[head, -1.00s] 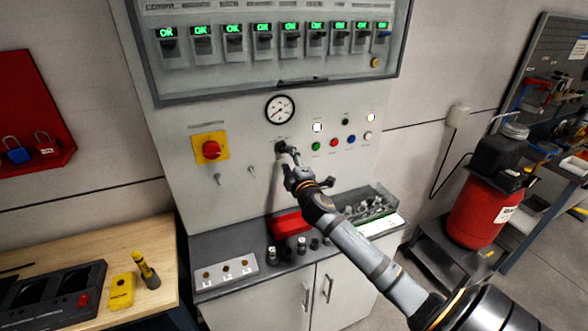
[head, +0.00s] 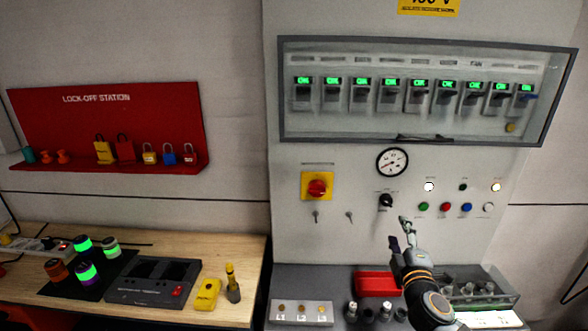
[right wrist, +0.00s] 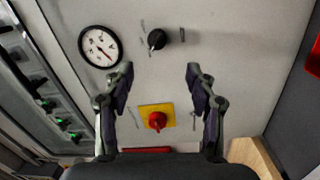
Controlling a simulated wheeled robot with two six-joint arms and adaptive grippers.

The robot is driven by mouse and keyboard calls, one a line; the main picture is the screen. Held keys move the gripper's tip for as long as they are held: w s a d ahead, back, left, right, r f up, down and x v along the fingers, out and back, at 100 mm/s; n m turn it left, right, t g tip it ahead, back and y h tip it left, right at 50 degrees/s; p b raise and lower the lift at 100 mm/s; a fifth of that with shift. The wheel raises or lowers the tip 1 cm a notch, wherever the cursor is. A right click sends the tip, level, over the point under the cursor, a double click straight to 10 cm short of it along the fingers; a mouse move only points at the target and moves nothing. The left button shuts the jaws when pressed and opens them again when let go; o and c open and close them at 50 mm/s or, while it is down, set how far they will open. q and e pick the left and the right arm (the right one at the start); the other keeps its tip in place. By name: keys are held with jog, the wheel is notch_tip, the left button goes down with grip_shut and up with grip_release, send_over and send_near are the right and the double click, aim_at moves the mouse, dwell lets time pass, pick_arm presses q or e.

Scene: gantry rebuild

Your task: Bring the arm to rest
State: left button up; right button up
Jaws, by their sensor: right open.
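My right gripper (head: 400,232) is in front of the grey control panel (head: 450,225) in the head view, below the black selector knob (head: 386,201). In the right wrist view the right gripper (right wrist: 160,78) is open and empty, its two fingers apart. The selector knob (right wrist: 157,39) shows beyond the fingertips there, with a gap between. The red rotary switch on its yellow plate (right wrist: 156,117) shows between the fingers. My left gripper is in neither view.
A pressure gauge (head: 392,161) and several coloured buttons sit on the panel. Below is a grey counter with a red tray (head: 377,284). A wooden bench (head: 240,262) with tools stands left, under the red lock-off board (head: 110,125). The breaker box (head: 425,90) is above.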

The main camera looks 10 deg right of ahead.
jog(key=s+a+f+m+g, duration=0.2)
jog(key=s+f+m+g, duration=0.2)
jog(key=s+f, duration=0.3)
jog(key=s+a+f+m+g, duration=0.3)
jog(key=s+f+m+g, duration=0.15)
jog(key=f, duration=0.35)
jog(key=s+a+f+m+g+y, duration=0.2)
jog(key=s+a+f+g, duration=0.1)
jog(key=s+a, duration=0.3)
jog(key=s+a+f+m+g+y, duration=0.1)
jog(key=s+a+f+g+y, duration=0.2)
jog(key=s, duration=0.5)
notch_tip(320, 180, down, 29)
jog(key=s+d+b, duration=0.2)
jog(key=s+d+f+g, duration=0.1)
jog(key=s+f+g, duration=0.1)
jog(key=s+f, duration=1.5)
jog(key=shift+s+d+f+b, duration=0.2)
jog(key=shift+s+b, duration=0.25)
jog(key=shift+s, duration=0.25)
